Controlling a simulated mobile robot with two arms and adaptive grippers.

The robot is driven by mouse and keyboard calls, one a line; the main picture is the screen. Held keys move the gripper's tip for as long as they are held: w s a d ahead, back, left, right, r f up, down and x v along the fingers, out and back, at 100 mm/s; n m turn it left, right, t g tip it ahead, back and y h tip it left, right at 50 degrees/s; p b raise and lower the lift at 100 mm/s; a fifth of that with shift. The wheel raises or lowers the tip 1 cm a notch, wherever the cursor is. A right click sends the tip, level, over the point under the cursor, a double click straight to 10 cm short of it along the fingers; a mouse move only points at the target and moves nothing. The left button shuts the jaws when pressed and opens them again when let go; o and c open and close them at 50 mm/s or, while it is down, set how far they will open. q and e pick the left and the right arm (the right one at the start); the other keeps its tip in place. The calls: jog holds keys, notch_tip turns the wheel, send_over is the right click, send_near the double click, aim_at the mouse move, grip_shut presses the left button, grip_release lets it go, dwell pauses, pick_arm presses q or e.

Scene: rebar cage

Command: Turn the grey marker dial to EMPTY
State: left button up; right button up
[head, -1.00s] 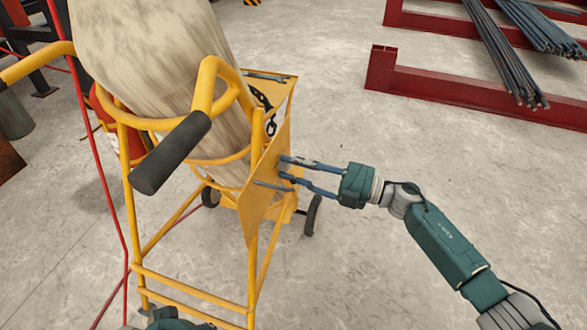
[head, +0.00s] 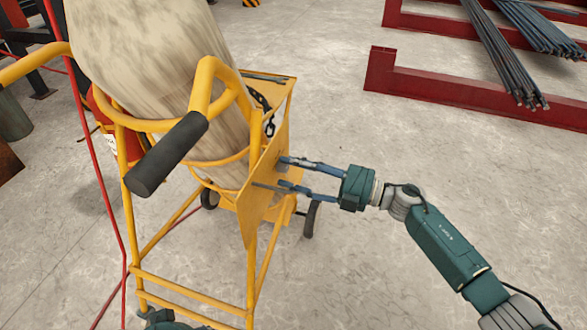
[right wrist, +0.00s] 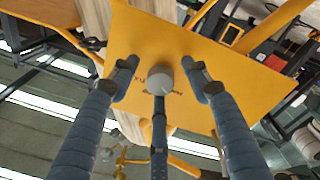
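The grey marker dial (right wrist: 160,78) is a small round knob on a yellow plate (right wrist: 225,75), seen in the right wrist view. Small dark marks flank it, too small to read. In the head view the plate (head: 255,215) is on the side of a yellow cart, and the dial itself is hard to make out. My right gripper (head: 277,174) points at the plate with its fingers spread. In the right wrist view its fingers (right wrist: 160,82) stand around the dial; contact cannot be told. A teal part of my left arm shows at the bottom edge, its fingers not discernible.
The yellow tubular cart (head: 192,295) has wheels, a black grip (head: 168,155) and a large pale cylinder (head: 150,60) in it. A chain (head: 267,110) hangs by the plate. Red racks (head: 470,95) with rebar bundles stand back right. The floor to the right is open.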

jog(key=shift+r, duration=0.1)
jog(key=v, duration=1.2)
jog(key=shift+f, duration=0.2)
